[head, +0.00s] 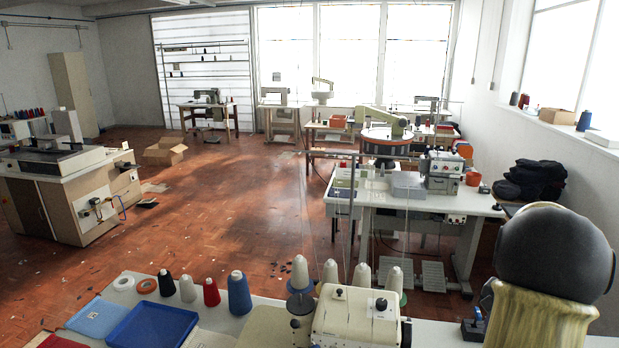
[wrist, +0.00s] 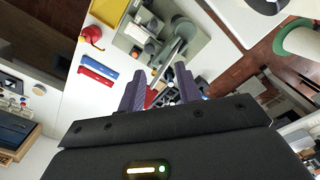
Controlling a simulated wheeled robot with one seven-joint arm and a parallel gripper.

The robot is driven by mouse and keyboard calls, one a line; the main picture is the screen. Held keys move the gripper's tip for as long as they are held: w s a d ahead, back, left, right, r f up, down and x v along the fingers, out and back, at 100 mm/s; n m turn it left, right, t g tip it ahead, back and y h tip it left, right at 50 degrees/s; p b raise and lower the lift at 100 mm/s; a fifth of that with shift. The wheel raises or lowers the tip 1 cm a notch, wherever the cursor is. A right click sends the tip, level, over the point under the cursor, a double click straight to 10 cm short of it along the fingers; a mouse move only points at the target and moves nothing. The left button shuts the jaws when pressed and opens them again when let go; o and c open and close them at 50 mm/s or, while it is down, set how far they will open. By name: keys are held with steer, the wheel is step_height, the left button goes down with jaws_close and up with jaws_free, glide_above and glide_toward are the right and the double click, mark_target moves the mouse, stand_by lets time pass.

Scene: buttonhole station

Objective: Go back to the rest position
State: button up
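My gripper (wrist: 160,74) shows in the wrist view, with two purple fingers apart and no object seen held between them. Beyond the fingers is a grey-green machine (wrist: 172,45) on a pale table top. A red part shows behind the gap, apart from the fingers as far as I can tell. I cannot make out my gripper in the head view.
In the head view, a near table holds thread cones (head: 239,293), a blue tray (head: 151,325) and a cream machine (head: 355,318). A table with sewing machines (head: 444,172) stands beyond. A cardboard box (head: 165,151) lies on the mostly open red floor (head: 215,215).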

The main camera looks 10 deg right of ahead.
steer(key=w+a+f+n+t, duration=0.1)
steer(key=a+n, duration=0.5)
steer(key=a, duration=1.4)
steer(key=s+a+f+n+t, duration=0.1)
steer(key=s+a+n, duration=0.5)
steer(key=a, duration=0.7)
steer(key=shift+s+f, duration=0.2)
steer(key=shift+f, duration=0.5)
steer(key=shift+a, duration=0.1)
